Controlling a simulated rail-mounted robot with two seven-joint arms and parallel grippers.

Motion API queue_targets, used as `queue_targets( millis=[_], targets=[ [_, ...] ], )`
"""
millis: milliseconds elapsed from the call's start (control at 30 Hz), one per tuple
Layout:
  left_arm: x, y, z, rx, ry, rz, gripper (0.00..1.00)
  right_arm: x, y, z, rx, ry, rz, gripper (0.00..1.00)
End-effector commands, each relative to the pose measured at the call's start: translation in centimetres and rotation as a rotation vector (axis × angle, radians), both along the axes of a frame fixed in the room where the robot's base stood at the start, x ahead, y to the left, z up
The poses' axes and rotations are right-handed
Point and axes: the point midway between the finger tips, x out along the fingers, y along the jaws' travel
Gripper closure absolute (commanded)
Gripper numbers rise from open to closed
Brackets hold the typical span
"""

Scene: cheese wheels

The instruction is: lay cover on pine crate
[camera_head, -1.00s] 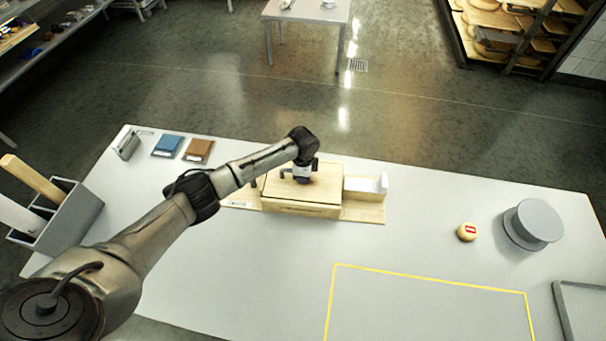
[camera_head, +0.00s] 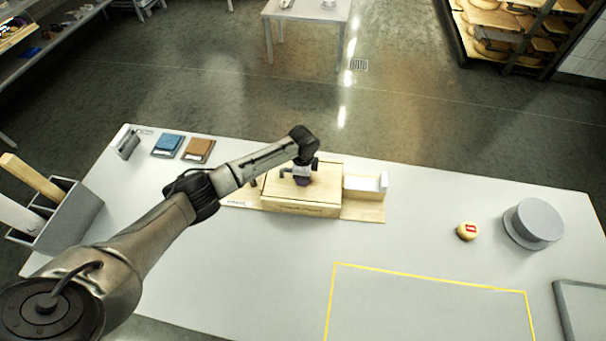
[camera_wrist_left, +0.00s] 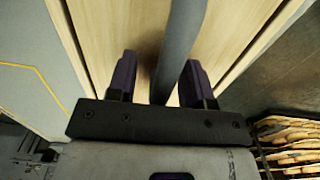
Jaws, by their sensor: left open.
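The pine crate (camera_head: 300,209) stands on a pale wooden board (camera_head: 365,214) near the back middle of the table. The light wooden cover (camera_head: 325,187) lies over the crate's top and looks about level; whether it is fully seated I cannot tell. In the left wrist view the cover (camera_wrist_left: 115,25) fills the middle, with a grey bar handle (camera_wrist_left: 178,45) across it. My left gripper (camera_head: 303,181) is over the cover. Its open fingers (camera_wrist_left: 160,80) stand on either side of the handle, apart from it. My right gripper is not in view.
A small white-fronted block (camera_head: 365,184) sits right of the crate. A red-labelled cheese (camera_head: 467,231) and a grey round stand (camera_head: 535,222) are farther right. Blue (camera_head: 167,145) and brown (camera_head: 198,150) pads lie back left. The yellow-outlined area (camera_head: 430,305) is empty.

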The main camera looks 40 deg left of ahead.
Motion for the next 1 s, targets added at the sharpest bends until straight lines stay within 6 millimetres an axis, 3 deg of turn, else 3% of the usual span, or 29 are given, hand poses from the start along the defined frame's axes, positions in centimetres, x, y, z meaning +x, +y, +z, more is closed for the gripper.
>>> queue_targets(
  millis=[500,700,867,1000],
  targets=[
    [0.1,0.0,9.2,0.0,-0.005,0.0,0.53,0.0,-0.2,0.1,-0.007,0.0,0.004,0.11],
    [0.1,0.0,11.9,0.0,-0.004,-0.001,0.53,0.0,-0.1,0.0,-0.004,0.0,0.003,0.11],
    [0.0,-0.1,13.0,-0.001,-0.003,-0.001,0.53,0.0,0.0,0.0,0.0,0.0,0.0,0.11],
    [-1.3,-2.1,11.2,-0.004,-0.003,-0.01,0.53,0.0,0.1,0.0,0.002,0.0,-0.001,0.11]
  ],
)
